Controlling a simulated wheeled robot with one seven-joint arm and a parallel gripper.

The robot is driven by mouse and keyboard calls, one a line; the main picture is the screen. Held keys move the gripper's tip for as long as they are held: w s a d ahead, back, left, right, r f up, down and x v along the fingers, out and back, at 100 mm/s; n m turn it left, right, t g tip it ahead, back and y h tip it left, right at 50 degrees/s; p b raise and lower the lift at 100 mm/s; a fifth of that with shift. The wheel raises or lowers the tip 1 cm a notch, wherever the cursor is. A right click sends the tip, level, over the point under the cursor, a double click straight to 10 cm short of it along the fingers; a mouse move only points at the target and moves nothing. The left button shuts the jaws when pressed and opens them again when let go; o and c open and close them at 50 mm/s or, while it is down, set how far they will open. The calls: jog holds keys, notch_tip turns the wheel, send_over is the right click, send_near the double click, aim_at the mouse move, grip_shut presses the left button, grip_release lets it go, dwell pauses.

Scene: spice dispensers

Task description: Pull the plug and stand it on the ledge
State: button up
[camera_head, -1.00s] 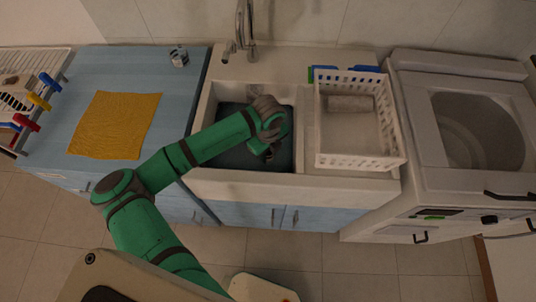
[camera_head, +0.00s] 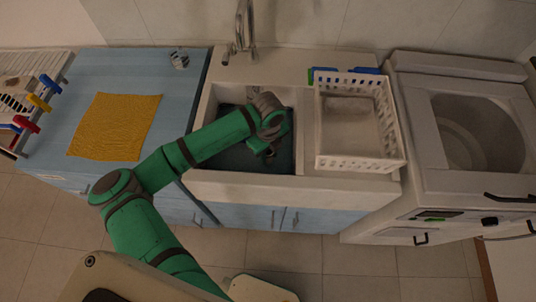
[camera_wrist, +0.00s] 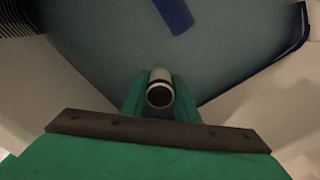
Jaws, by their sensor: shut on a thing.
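My gripper (camera_head: 266,152) reaches down into the sink (camera_head: 240,188), over dark bluish water (camera_head: 226,160). In the wrist view my green gripper fingers (camera_wrist: 160,95) are closed on both sides of a small pale tube with a dark round opening, which I take to be the plug (camera_wrist: 161,79). It is seen nearly end-on. The head view does not show the plug clearly, as my gripper and arm hide it. I cannot tell whether its lower end touches the sink bottom. The pale ledge (camera_head: 285,75) runs behind the basin, beside the faucet.
A white basket (camera_head: 392,132) stands right of the basin, with blue and green items (camera_head: 325,75) behind it. The faucet (camera_head: 240,35) rises at the back. A yellow cloth (camera_head: 115,125) lies on the blue counter (camera_head: 75,75). A blue strip (camera_wrist: 174,15) shows in the wrist view.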

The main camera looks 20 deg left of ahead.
aim_at(269, 151)
jog(key=shift+r, duration=0.75)
jog(key=shift+w+d+r, duration=0.1)
jog(key=shift+r, duration=1.8)
